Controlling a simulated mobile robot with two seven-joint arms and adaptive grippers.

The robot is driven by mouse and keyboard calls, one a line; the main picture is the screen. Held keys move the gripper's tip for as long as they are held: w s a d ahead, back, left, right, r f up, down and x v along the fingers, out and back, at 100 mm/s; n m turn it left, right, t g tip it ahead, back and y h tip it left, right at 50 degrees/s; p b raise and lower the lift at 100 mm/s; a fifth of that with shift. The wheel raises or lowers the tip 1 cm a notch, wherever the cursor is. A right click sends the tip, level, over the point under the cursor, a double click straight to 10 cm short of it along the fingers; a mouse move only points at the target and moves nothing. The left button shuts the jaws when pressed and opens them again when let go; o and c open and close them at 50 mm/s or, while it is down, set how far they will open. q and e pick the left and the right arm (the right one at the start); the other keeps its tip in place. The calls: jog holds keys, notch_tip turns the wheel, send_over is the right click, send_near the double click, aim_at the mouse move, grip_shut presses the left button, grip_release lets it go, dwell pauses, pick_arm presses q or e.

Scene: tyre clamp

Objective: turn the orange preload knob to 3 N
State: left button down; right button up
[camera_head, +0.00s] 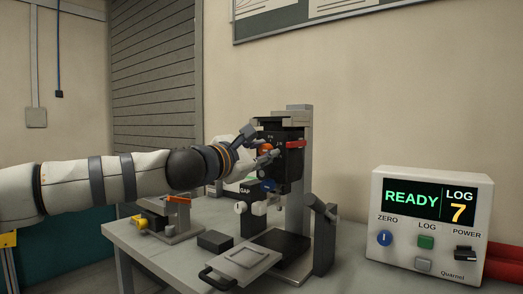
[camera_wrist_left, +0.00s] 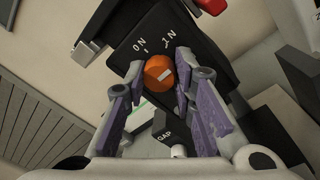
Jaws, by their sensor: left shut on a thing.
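The orange preload knob (camera_head: 267,149) sits on the dark front face of the upright clamp stand. In the left wrist view the knob (camera_wrist_left: 157,71) shows a short white mark, with "0N" and "1N" printed on the black dial plate (camera_wrist_left: 150,32) above it. No 3 N label is readable there. My left gripper (camera_head: 260,146) reaches in from the left. In its wrist view its purple-padded fingers (camera_wrist_left: 158,80) are shut on the knob, one on each side. My right gripper is in neither view.
A white readout box (camera_head: 432,225) at right shows READY and LOG 7. A red lever (camera_head: 296,144) juts out by the knob. A small stand (camera_head: 178,216) and black block (camera_head: 214,240) occupy the bench.

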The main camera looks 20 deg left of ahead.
pick_arm(q)
jog(key=m, duration=0.4)
jog(key=shift+m, duration=0.4)
jog(key=m+h, duration=0.1)
jog(key=m, duration=0.8)
jog(key=shift+a+m+h, duration=0.1)
jog(key=shift+m+h, duration=0.3)
jog(key=shift+m, duration=2.2)
jog(key=c, duration=1.3)
grip_release()
jog(key=shift+c, duration=0.2)
